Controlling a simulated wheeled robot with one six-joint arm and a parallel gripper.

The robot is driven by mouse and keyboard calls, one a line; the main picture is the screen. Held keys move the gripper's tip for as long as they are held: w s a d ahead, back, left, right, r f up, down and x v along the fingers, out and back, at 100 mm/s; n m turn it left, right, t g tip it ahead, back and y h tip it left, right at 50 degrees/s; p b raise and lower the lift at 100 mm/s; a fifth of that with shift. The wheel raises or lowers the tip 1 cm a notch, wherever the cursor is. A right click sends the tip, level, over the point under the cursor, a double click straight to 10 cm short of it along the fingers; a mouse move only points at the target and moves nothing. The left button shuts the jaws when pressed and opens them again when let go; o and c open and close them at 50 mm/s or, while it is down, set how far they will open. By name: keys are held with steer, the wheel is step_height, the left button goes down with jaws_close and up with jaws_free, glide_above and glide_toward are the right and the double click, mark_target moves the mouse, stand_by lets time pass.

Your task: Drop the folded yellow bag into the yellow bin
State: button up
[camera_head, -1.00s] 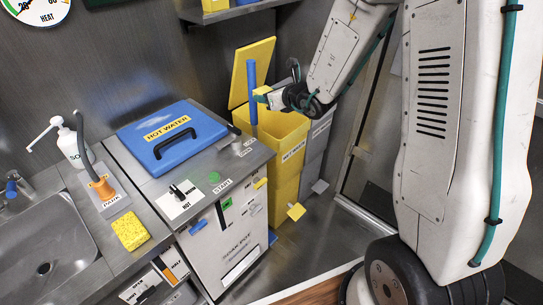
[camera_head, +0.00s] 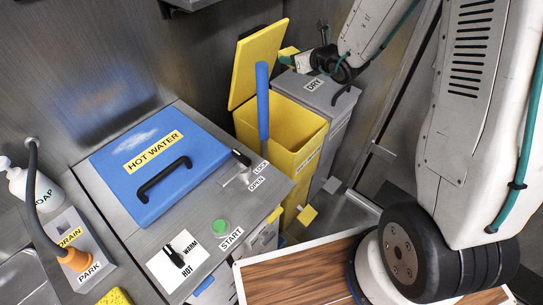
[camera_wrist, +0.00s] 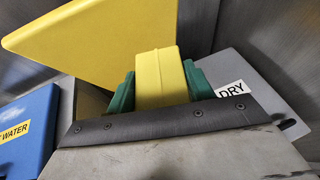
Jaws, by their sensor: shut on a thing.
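The folded yellow bag (camera_wrist: 159,78) is a small yellow block between the green finger pads of my gripper (camera_wrist: 160,85) in the wrist view. It also shows in the head view (camera_head: 287,51). My gripper (camera_head: 290,56) is shut on it. The yellow bin (camera_head: 318,130) is open, its yellow lid (camera_head: 257,62) raised at the back left. In the head view the bag appears beyond the bin's opening, near the lid and the grey DRY bin; its height above them is unclear. The bin's inside bottom is hidden.
The grey DRY bin (camera_head: 335,95) adjoins the yellow bin. A hot-water unit with a blue lid (camera_head: 130,165) stands left. A wood-grain panel (camera_head: 300,275) lies in front.

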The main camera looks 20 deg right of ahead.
step_height(320, 180, down, 16)
steer(key=a+n+g+y, duration=0.1)
steer(key=a+n+y, duration=0.1)
steer(key=shift+s+a+f+y, duration=0.2)
steer(key=shift+f+y, duration=0.05)
steer(key=shift+y, duration=0.15)
steer(key=o, duration=1.1)
steer(key=shift+c, duration=0.2)
steer(key=v, duration=0.7)
steer(key=shift+s+d+r, duration=0.2)
steer(key=shift+s, duration=0.1)
